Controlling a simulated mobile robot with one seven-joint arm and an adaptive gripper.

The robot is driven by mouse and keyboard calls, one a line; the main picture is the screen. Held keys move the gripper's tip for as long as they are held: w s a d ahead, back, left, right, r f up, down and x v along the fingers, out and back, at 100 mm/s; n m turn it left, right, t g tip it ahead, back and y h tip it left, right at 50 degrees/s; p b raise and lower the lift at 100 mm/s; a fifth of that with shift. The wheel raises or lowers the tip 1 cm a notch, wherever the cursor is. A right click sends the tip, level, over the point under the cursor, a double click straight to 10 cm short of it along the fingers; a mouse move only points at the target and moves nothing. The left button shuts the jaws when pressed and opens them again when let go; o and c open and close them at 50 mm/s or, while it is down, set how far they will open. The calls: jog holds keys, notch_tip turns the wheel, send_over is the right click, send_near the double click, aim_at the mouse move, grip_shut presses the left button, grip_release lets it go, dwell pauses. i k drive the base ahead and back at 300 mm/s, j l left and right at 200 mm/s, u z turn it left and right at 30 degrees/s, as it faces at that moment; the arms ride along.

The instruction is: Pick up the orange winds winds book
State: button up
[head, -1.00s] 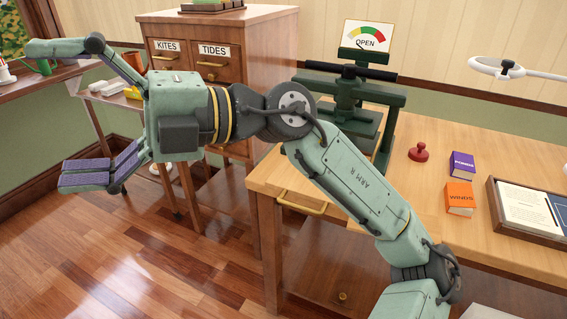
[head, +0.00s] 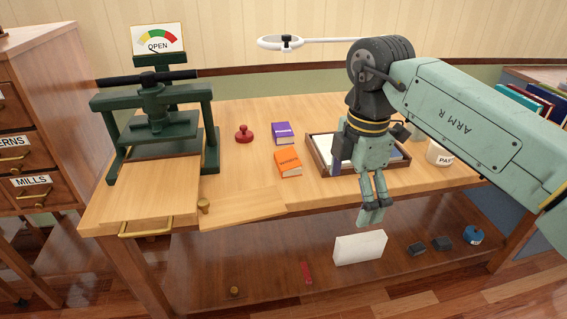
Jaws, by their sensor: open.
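The orange winds book (head: 288,165) lies flat on the wooden table, just in front of a purple book (head: 283,133). The two books look slightly apart. My gripper (head: 371,214) points down at the table's front edge, to the right of the orange book and in front of the wooden tray (head: 392,170). It is open and I see nothing between its fingers. My wrist hides part of the tray. The orange book is in full view.
A red stamp (head: 243,133) stands left of the books, and a green press (head: 158,130) farther left. A thin wooden board (head: 243,208) lies at the front edge. A ring lamp (head: 283,43) hangs above the back. A white block (head: 360,248) is on the lower shelf.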

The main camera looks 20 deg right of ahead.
aim_at(288, 161)
jog(key=i, duration=1)
